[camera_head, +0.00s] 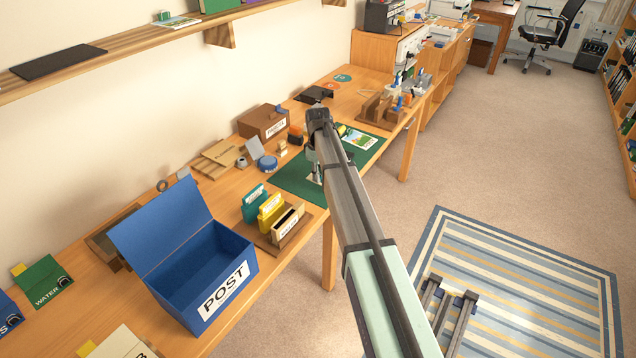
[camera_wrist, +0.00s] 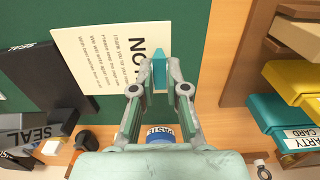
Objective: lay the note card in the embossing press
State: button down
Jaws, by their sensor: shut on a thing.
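The note card (camera_wrist: 95,58) is cream with printed lines. In the wrist view its near end lies between my fingertips, with its face over the green mat. In the head view only a small pale part of the card (camera_head: 314,180) shows beneath my gripper (camera_head: 316,165). My gripper (camera_wrist: 160,72) is shut on the card's end. I cannot tell whether the card touches the mat. A grey block marked SEAL (camera_wrist: 38,133), with a dark slab (camera_wrist: 45,88) beside it, looks like the embossing press. The slab's edge meets the card's far end. My arm hides this area in the head view.
The green mat (camera_head: 290,182) lies under my gripper. A blue paste jar (camera_head: 267,163) stands on the wall side. A card rack (camera_head: 284,232) and an open blue POST box (camera_head: 215,285) stand nearer. A brown box (camera_head: 263,122) stands by the wall.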

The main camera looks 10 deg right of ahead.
jog(key=shift+f+p, duration=0.35)
jog(key=shift+f, duration=1.75)
jog(key=shift+f, duration=0.2)
jog(key=c, duration=1.2)
grip_release()
jog(key=shift+r, duration=0.15)
notch_tip(320, 180, up, 11)
jog(key=shift+b, duration=1.1)
jog(key=shift+o, duration=0.6)
jog(key=shift+r, duration=0.6)
